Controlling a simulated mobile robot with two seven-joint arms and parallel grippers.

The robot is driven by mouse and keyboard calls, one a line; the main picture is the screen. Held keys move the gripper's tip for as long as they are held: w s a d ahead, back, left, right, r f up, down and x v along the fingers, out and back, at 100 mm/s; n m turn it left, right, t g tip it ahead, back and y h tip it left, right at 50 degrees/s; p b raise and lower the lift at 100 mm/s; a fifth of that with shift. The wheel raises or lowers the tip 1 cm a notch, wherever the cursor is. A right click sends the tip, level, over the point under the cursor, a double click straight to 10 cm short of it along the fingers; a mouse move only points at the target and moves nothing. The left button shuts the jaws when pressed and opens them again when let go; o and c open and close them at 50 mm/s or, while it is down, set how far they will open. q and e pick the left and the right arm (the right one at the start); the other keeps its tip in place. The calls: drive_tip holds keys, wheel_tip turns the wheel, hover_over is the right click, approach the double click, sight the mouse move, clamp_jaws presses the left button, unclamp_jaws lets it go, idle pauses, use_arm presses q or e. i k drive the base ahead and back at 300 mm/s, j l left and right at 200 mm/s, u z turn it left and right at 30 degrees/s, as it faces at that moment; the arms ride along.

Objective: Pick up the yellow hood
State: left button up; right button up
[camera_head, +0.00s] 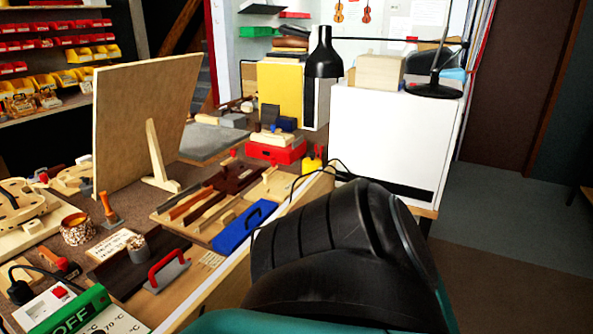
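A large upright yellow panel or box (280,93) stands at the back of the bench, left of the black desk lamp. It is the biggest yellow thing near the lamp, but I cannot tell for sure whether it is the hood. A much smaller yellow thing (312,164) sits by the white cabinet's left side, right of a red box. A black and teal link of my arm fills the lower middle and hides part of the bench's front. Neither gripper shows.
A black lamp (324,58) stands over the white cabinet (395,135). A red box (275,150), a blue tool (243,226) and a red-handled tool (168,270) crowd the bench. A tall wooden board (135,115) stands at left. Open floor lies at right.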

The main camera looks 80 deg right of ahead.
sight(313, 163)
drive_tip(key=k+z, duration=0.2)
drive_tip(key=z, duration=0.3)
drive_tip(key=k+z, duration=0.15)
drive_tip(key=z, duration=0.3)
drive_tip(key=i+j+z, duration=0.1)
drive_tip(key=z, duration=0.4)
drive_tip(key=i+j+z, duration=0.2)
drive_tip(key=z, duration=0.25)
drive_tip(key=i+j+z, duration=0.1)
drive_tip(key=z, duration=0.4)
drive_tip(key=j+z, duration=0.3)
drive_tip(key=z, duration=0.15)
drive_tip(key=k, duration=0.4)
drive_tip(key=k+u, duration=0.1)
drive_tip(key=u, duration=0.6)
drive_tip(key=k+j+u, duration=0.1)
drive_tip(key=u, duration=0.25)
drive_tip(key=l+u, duration=0.15)
drive_tip(key=u, duration=1.25)
drive_tip(key=k+l, duration=0.1)
drive_tip(key=l, duration=1.8)
drive_tip(key=k+u, duration=0.05)
